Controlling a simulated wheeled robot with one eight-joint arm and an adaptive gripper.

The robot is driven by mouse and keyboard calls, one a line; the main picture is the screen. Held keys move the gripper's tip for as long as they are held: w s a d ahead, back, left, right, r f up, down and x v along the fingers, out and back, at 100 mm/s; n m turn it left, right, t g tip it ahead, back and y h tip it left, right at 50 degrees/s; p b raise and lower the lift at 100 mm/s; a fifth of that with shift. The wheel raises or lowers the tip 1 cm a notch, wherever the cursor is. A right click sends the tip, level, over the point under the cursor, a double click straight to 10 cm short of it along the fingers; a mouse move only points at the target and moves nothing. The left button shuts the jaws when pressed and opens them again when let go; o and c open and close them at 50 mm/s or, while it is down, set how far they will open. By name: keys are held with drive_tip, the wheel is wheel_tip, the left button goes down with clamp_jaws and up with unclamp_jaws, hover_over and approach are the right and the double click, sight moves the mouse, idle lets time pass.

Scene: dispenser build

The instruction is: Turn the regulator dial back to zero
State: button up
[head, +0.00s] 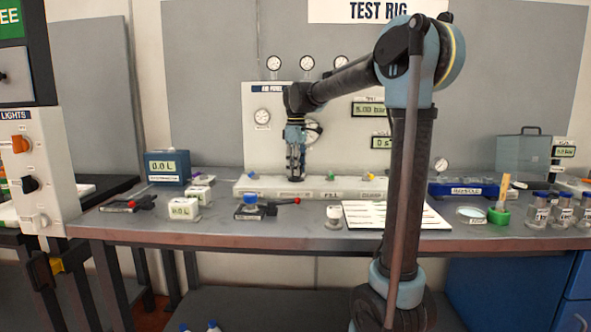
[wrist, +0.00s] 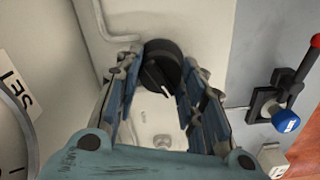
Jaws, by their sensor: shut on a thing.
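The regulator dial (wrist: 160,66) is a round black knob with a white pointer line, seen in the wrist view on a white surface. The pointer line runs toward the lower part of that picture. My gripper (wrist: 163,72) has its blue and dark fingers on both sides of the dial and is shut on it. In the head view my gripper (head: 296,176) points down just above the long white base (head: 340,194) in front of the rig panel. It hides the dial there. A display (head: 370,109) on the panel reads about 5.00 bar.
A blue-capped valve (head: 250,200) with a red-tipped lever lies in front of the base. A white sheet (head: 395,215) lies to its right, with a small jar (head: 334,216) between. A gauge (head: 314,131) is close behind my gripper. The front table edge is mostly clear.

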drive_tip(key=shift+w+n, duration=0.2)
drive_tip(key=shift+n, duration=1.8)
drive_tip(key=o, duration=1)
drive_tip(key=shift+o, duration=0.2)
drive_tip(key=shift+s, duration=0.1)
wheel_tip(320, 180, up, 12)
drive_tip(key=shift+f, duration=0.1)
